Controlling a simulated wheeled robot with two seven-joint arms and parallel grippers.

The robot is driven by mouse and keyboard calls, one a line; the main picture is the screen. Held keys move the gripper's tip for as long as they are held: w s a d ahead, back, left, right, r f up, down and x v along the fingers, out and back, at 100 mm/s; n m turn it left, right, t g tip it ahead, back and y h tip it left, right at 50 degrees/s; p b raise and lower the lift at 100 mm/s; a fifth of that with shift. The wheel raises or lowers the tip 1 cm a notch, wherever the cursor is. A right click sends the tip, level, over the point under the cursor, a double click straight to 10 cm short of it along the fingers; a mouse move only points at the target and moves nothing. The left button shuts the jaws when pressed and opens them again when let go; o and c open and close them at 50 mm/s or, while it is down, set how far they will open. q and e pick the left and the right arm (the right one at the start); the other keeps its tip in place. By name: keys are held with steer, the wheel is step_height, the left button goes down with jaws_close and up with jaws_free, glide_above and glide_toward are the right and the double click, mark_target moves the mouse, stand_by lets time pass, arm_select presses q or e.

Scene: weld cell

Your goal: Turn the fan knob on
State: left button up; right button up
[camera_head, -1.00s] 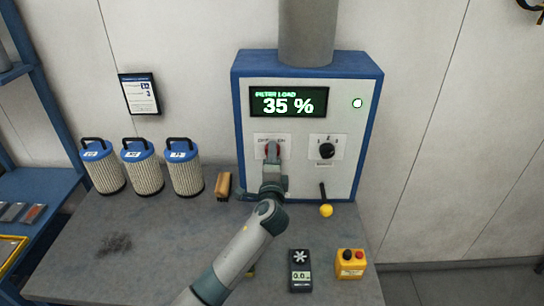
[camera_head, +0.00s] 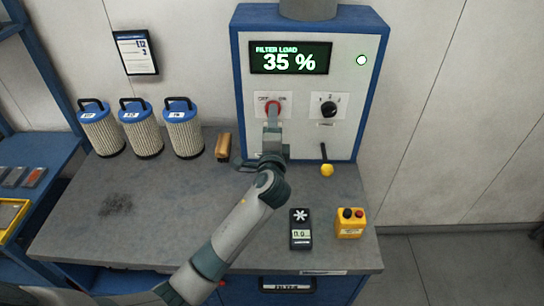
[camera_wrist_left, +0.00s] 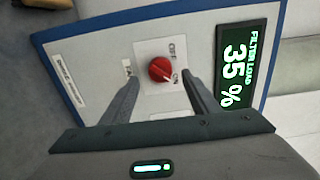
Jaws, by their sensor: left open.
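The red fan knob (camera_head: 272,107) is on the white front of the blue-edged control cabinet (camera_head: 381,50), below the display reading FILTER LOAD 35 %. In the left wrist view the knob (camera_wrist_left: 160,69) sits on a white plate marked OFF and ON, and its white mark appears to point toward ON. My left gripper (camera_head: 272,129) is just in front of and below the knob. In the wrist view its open fingers (camera_wrist_left: 161,79) stand either side of the knob, apart from it, with nothing between them. My right gripper is not in view.
A black selector knob (camera_head: 328,109) and a yellow-tipped lever (camera_head: 326,170) are right of the red knob. Several filter cartridges (camera_head: 142,133) and a brush (camera_head: 223,147) stand left. A black meter (camera_head: 300,229) and a yellow button box (camera_head: 350,223) lie on the bench front right.

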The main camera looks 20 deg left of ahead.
arm_select(q)
steer(key=b+v, duration=0.4)
steer(key=v, duration=0.9)
steer(key=shift+s, duration=0.1)
